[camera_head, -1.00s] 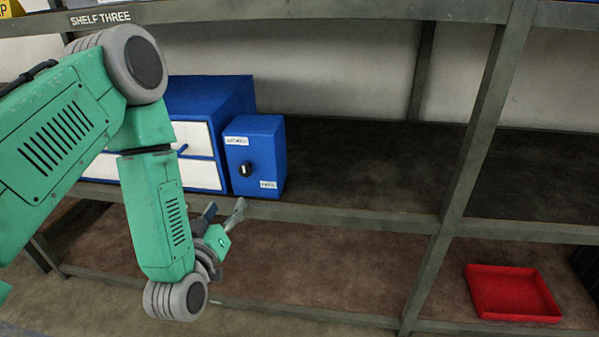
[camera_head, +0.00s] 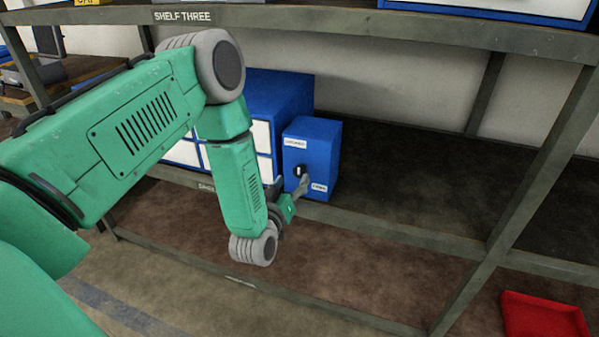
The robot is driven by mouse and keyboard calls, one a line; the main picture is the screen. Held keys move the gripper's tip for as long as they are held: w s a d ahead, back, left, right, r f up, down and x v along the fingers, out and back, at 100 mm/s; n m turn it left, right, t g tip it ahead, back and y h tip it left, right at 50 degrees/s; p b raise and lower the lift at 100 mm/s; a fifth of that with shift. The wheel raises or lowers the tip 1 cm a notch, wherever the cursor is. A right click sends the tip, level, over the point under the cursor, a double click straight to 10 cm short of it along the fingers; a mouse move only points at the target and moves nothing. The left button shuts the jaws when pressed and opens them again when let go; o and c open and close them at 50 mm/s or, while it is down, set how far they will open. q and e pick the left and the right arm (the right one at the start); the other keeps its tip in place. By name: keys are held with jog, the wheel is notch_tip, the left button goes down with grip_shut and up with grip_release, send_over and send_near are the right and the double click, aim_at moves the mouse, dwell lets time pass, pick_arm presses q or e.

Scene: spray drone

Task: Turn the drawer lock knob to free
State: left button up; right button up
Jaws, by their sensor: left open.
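The drawer lock knob (camera_head: 299,170) is a small black knob with a pale mark, on the front of a blue lock box (camera_head: 324,155). A white label, seemingly "LOCKED" (camera_head: 296,143), sits above it, and one that seems to read "FREE" (camera_head: 319,188) is at lower right. The box stands at the right side of a blue drawer cabinet (camera_head: 280,92) with white drawer fronts. My left gripper (camera_head: 289,186) is open and empty, just below and in front of the knob; one fingertip overlaps the box front. I cannot tell whether it touches. My right gripper is not in view.
The cabinet stands on a dark shelf behind a grey-green front rail (camera_head: 400,233). The shelf right of the lock box is bare up to a slanted upright post (camera_head: 530,160). A red tray (camera_head: 543,318) lies at lower right. "SHELF THREE" marks the upper beam (camera_head: 340,22).

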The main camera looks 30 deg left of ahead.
aim_at(297, 173)
pick_arm(q)
jog(key=w, duration=0.1)
jog(key=w+a, duration=0.1)
jog(key=shift+w+a, duration=0.25)
jog(key=shift+w, duration=0.1)
jog(key=shift+w+d+r, duration=0.2)
jog(key=shift+w+d, duration=0.3)
jog(key=shift+w, duration=0.15)
jog(key=shift+w+d, duration=0.25)
jog(key=shift+d, duration=0.1)
jog(key=shift+s+a, duration=0.1)
jog(key=shift+a, duration=0.2)
jog(key=shift+c, duration=0.3)
jog(key=shift+a+f, duration=0.1)
jog(key=shift+a, duration=0.3)
jog(key=c, duration=1.1)
jog(key=shift+d, duration=0.1)
